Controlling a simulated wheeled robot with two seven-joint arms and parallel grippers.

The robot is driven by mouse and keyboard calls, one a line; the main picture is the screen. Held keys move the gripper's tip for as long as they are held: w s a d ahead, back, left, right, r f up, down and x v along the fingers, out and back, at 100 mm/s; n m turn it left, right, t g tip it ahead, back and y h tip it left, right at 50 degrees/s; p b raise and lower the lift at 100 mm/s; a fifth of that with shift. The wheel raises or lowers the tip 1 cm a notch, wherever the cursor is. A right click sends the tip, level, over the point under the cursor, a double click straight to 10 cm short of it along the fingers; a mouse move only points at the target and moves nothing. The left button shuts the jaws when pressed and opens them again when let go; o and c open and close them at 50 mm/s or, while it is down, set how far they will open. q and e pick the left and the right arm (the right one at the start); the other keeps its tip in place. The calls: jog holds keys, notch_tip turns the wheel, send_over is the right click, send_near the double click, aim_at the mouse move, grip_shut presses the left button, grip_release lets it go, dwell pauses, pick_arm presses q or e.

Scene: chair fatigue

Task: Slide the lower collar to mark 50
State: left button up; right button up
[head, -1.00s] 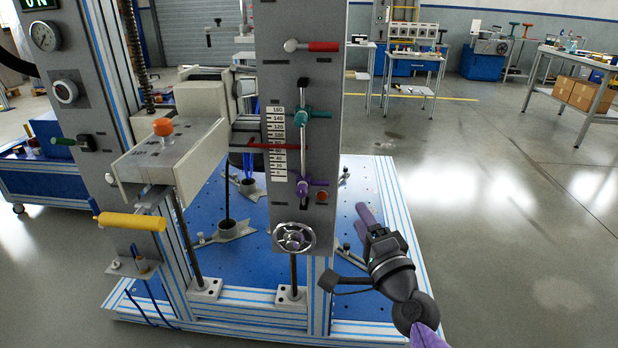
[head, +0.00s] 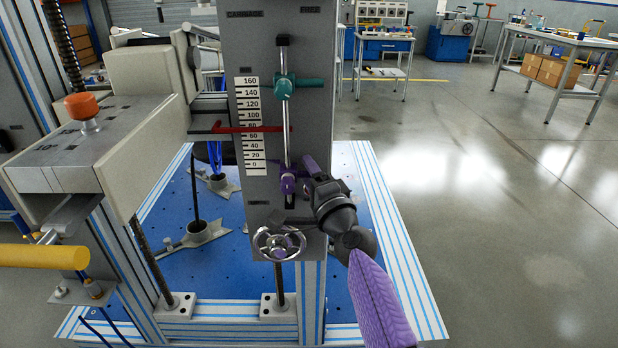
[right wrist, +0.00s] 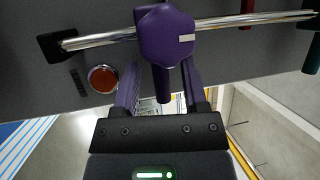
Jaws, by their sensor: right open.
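The lower collar (head: 288,182) is purple and sits near the bottom of a vertical metal rod, just below the 0 line of the scale (head: 251,125). It also shows in the right wrist view (right wrist: 167,38), with its short handle pointing down between my fingers. The teal upper collar (head: 284,87) is higher on the rod, between 140 and 160. My right gripper (head: 303,174) is at the lower collar from the right. Its purple fingers stand apart on either side of the handle in the right wrist view (right wrist: 160,88). My left gripper is out of view.
A red pointer (head: 230,128) crosses the scale between 60 and 80. A handwheel (head: 279,243) is below the lower collar. An orange button (right wrist: 103,78) is beside the rod's end. The carriage block (head: 60,170) stands left. Open floor lies right.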

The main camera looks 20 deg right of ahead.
jog(key=shift+w+r, duration=0.1)
grip_shut()
dwell(0.9)
dwell(0.4)
